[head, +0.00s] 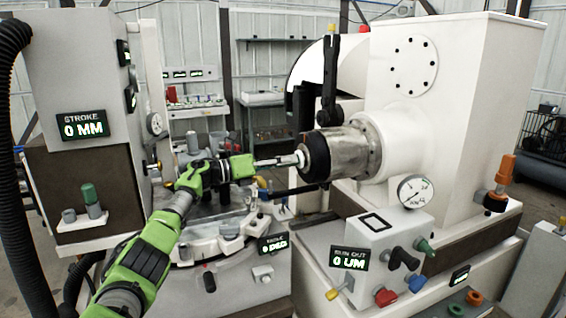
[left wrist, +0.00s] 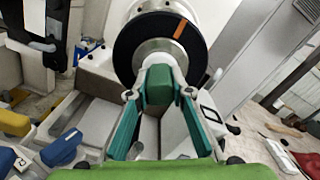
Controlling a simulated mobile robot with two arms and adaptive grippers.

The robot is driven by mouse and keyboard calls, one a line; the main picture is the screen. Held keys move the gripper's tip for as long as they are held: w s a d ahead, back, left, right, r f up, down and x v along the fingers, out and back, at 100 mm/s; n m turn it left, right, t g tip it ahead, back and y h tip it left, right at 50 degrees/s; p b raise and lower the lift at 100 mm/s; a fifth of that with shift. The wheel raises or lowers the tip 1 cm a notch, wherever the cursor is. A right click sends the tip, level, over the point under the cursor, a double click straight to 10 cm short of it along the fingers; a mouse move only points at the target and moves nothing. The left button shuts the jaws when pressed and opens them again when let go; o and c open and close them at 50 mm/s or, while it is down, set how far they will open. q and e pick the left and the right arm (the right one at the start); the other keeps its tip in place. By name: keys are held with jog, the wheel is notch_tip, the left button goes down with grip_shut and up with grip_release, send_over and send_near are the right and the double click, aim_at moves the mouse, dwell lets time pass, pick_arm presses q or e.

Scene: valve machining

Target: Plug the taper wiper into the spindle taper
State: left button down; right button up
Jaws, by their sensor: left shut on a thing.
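The taper wiper has a green grip (left wrist: 157,92) between my left fingers in the left wrist view. A pale rounded part (left wrist: 153,48) shows just beyond the grip, in front of the black spindle ring; I cannot tell where wiper and spindle bore meet. The spindle (head: 345,152) is a metal cylinder with a black front ring (head: 315,157) in the head view. The ring also shows in the left wrist view (left wrist: 128,45), with an orange mark. My left gripper (head: 285,161) is shut on the wiper, close in front of the spindle and roughly in line with it. My right gripper is out of view.
The white headstock (head: 425,100) stands at right. A black upright bracket (head: 330,85) rises beside the spindle. A run-out box (head: 380,245) with a dial gauge (head: 415,191) is below right. A stroke display column (head: 75,90) stands at left. A round fixture (head: 215,240) lies below my arm.

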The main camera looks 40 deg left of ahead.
pick_arm(q)
jog(key=shift+w, duration=0.1)
dwell(0.3)
jog(key=c, duration=2)
grip_release()
jog(key=shift+r, duration=0.1)
jog(key=shift+o, duration=1.4)
jog(key=shift+w+d, duration=0.1)
jog(key=shift+d, duration=0.05)
jog(key=shift+f+b+v, duration=0.2)
jog(key=shift+b+v, duration=0.25)
jog(key=shift+v, duration=0.95)
jog(key=shift+b+v, duration=0.8)
jog(key=shift+v, duration=0.9)
jog(key=shift+r, duration=0.1)
